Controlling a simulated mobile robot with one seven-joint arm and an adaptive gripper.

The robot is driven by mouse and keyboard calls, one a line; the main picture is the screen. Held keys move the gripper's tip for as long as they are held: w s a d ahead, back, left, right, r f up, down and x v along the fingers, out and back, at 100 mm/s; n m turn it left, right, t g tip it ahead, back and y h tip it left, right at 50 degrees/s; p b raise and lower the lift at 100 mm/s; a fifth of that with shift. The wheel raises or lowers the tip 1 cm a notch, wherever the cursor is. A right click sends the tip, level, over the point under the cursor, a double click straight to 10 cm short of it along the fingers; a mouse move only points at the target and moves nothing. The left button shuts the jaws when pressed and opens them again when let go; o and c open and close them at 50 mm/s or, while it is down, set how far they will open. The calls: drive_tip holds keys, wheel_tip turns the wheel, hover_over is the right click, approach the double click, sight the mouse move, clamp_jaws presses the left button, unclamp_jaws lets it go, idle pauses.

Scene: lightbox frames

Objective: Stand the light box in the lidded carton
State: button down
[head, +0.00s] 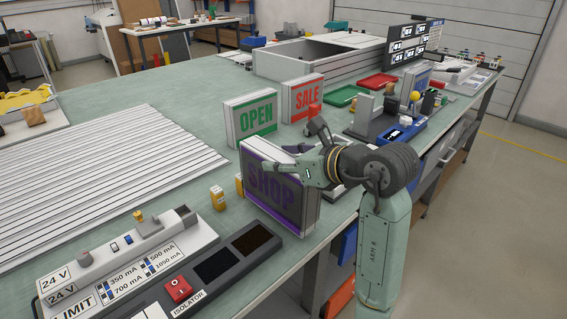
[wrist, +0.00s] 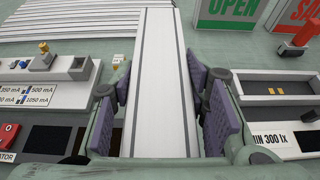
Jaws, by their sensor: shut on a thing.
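A light box with purple SHOP lettering (head: 278,190) stands upright at the bench's near edge in the head view. My gripper (head: 303,160) is at its top, shut across its thickness. In the wrist view the box's pale top edge (wrist: 160,80) runs between the purple pads of my gripper (wrist: 160,100), one on each side. I cannot tell whether its base touches the bench. A large pale grey box (head: 318,62), apparently the carton, stands at the back of the bench. Its top is partly open, and a pale panel covers its right part.
Green OPEN (head: 252,118) and red SALE (head: 303,98) light boxes stand behind the held one. A power unit with an isolator switch (head: 178,290) lies at front left. A slatted white panel (head: 90,185) covers the left bench. Red (head: 378,81) and green trays lie near the carton.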

drive_tip(key=shift+f, duration=0.9)
drive_tip(key=shift+f, duration=0.2)
drive_tip(key=c, duration=0.9)
unclamp_jaws()
drive_tip(key=shift+c, duration=0.2)
drive_tip(key=shift+r, duration=0.1)
